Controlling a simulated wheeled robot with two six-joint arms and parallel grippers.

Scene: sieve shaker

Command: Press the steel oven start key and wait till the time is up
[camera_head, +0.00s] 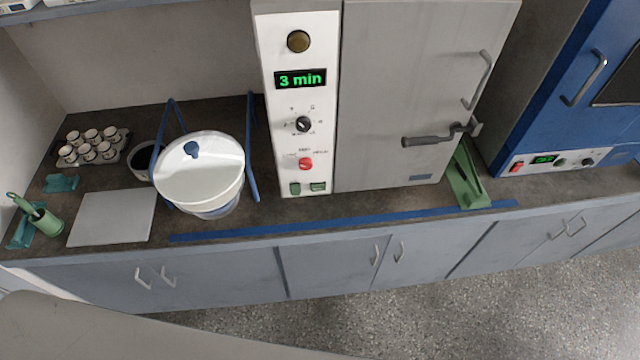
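The steel oven (385,90) stands on the counter in the middle of the head view, with its grey door shut. Its white control panel (288,155) is on the left side. The display (300,79) reads "3 min" in green. Below it are a black dial (303,124), a red knob or button (306,163) and two green keys, a left one (295,189) and a right one (318,187). The key labels are too small to read. A round brass-coloured lamp or button (298,41) is at the top. Neither gripper is in view.
A blue oven (545,100) stands to the right. A white lidded pot (200,175) in a blue frame, a grey plate (112,218), a rack of small cups (90,147) and a green holder (45,222) are left. A green bracket (467,180) stands beside the steel oven. Blue tape (340,221) runs along the counter front.

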